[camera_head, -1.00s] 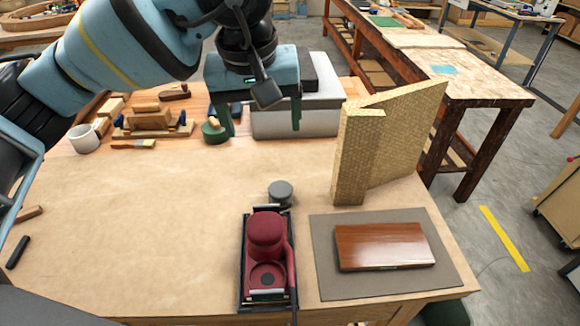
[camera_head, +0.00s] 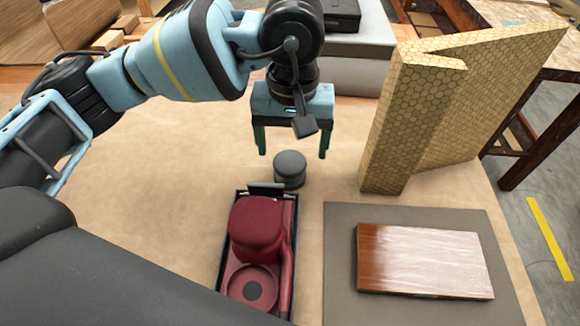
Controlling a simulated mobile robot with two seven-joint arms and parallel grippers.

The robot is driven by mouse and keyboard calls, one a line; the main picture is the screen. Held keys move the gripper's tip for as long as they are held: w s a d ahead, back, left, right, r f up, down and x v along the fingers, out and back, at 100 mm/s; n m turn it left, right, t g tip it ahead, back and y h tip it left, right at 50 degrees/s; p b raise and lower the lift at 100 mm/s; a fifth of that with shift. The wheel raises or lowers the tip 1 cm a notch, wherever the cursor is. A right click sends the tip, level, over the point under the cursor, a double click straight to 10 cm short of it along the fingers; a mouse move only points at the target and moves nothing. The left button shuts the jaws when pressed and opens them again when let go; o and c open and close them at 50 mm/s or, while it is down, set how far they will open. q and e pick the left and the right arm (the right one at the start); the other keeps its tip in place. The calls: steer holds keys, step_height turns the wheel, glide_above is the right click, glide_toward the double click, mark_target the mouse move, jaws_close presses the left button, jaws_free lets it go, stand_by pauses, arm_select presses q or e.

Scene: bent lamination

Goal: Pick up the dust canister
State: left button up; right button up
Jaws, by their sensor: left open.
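The dust canister, seemingly the small dark grey round canister (camera_head: 290,168), stands on the workbench just behind a red sander (camera_head: 257,226). The sander sits in a black tray (camera_head: 228,235). My left gripper (camera_head: 292,155) hangs pointing down above and around the canister in the picture, with its two green fingers wide apart and nothing between them that I can see gripped. Its fingertips look near the canister's top, but I cannot tell the exact height. My right gripper is not in view.
A grey mat (camera_head: 340,265) with a glossy wooden board (camera_head: 425,260) lies at the right. A tall honeycomb-patterned bent panel (camera_head: 390,130) stands behind it. A grey box (camera_head: 355,65) is at the back. The bench left of the sander (camera_head: 150,180) is clear.

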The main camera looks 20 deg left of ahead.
mark_target(290, 161)
arm_select(q)
steer(key=shift+a+f+p, duration=0.15)
steer(key=shift+f+p, duration=0.05)
steer(key=shift+f, duration=1.15)
steer(key=shift+a+f+p, duration=0.1)
steer(key=shift+f+p, duration=0.05)
steer(key=shift+f, duration=1.15)
steer(key=c, duration=0.9)
